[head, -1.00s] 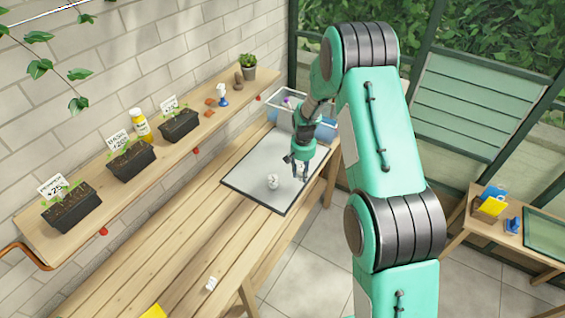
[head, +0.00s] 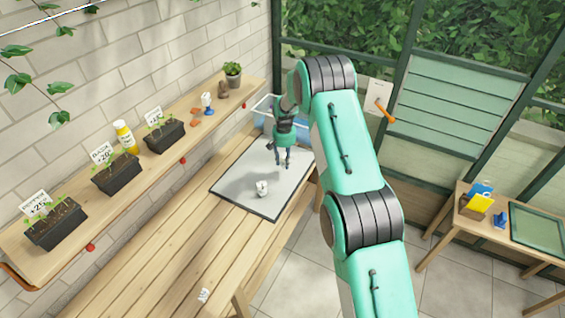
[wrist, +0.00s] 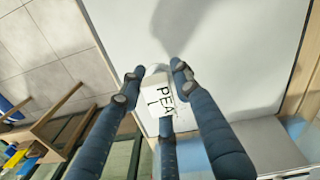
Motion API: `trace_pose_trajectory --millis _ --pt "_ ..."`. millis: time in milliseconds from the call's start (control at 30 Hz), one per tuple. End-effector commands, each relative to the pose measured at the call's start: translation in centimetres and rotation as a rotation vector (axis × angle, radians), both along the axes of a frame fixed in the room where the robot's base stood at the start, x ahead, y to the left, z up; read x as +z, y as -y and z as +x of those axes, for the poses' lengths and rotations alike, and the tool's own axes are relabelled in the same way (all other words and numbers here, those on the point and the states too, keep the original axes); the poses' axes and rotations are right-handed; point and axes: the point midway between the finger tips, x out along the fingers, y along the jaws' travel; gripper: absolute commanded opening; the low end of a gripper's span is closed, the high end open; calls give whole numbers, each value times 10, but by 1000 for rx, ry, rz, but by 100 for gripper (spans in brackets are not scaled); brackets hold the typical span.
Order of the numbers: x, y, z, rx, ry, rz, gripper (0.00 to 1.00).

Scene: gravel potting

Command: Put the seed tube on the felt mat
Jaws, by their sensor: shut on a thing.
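My gripper (head: 283,163) is over the far part of a pale grey panel (head: 240,185) with a dark edge, on the long bench. In the wrist view, the fingers of my gripper (wrist: 155,85) are shut on a small white piece (wrist: 158,95) lettered "PEA". I cannot tell whether it is the seed tube; its lower end is hidden by the fingers. A small white item (head: 262,188) stands on the panel, left of and nearer than my gripper. A green panel (head: 540,230) lies on the side table. I cannot tell which panel is the felt mat.
A clear-walled bin (head: 266,104) with blue inside stands behind the grey panel. A small white piece (head: 203,295) lies on the near bench. The wall shelf holds black planters (head: 118,178) and a yellow bottle (head: 125,137). The side table holds a box with a yellow card (head: 480,203).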

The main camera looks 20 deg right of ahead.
Motion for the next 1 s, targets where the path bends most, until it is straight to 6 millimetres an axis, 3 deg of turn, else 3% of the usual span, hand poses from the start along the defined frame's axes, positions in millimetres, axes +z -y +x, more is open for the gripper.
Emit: trace_pose_trajectory --millis 200,333,767,1000 --pt "-2 2 26 0 2 0 6" --pt "-4 3 32 0 0 0 6" --pt "-4 3 34 0 0 0 6" --pt "-23 3 34 0 0 0 6"
